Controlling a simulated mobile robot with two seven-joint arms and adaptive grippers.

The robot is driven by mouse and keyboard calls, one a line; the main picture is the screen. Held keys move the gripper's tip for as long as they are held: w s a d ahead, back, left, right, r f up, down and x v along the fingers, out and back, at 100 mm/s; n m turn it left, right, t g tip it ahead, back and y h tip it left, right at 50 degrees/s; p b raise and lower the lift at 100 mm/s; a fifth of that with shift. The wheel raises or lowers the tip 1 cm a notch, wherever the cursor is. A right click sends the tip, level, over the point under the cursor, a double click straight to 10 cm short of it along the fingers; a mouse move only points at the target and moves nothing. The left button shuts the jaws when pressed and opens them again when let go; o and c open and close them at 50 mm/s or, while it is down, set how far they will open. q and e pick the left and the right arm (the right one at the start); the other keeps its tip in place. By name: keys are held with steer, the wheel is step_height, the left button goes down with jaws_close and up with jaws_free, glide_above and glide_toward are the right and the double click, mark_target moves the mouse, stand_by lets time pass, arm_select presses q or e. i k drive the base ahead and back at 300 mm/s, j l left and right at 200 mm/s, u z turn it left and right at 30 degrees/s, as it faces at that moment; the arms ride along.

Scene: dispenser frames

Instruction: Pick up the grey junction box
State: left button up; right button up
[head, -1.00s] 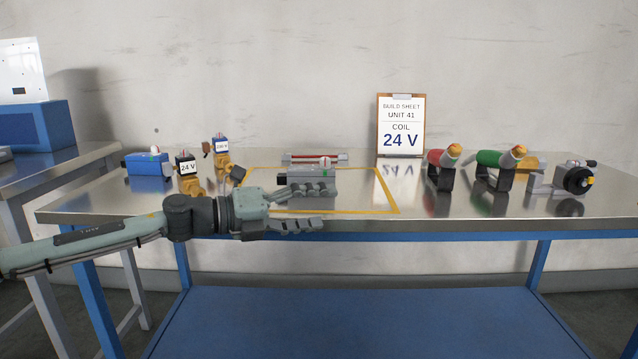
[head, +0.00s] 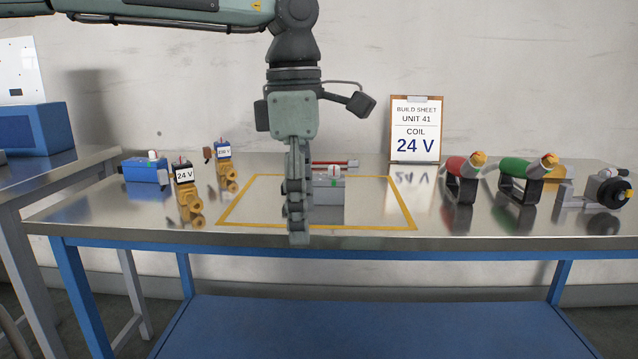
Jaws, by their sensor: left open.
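The grey junction box (head: 330,192) sits on the metal bench inside a yellow taped outline (head: 365,228). A small white dome with a red mark shows on its top. My left gripper (head: 298,228) points straight down and is open. It is seen nearly edge-on, in front of the box's left part, and hides that part. I cannot tell whether it touches the box. My right gripper is not in view.
A blue box (head: 146,173) and two valves with 24 V (head: 184,176) and other coils stand left. A red-ended rod (head: 335,163) lies behind. A build sheet (head: 416,128) stands behind.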

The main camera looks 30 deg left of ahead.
mark_target(328, 189)
steer(key=i+j, duration=0.95)
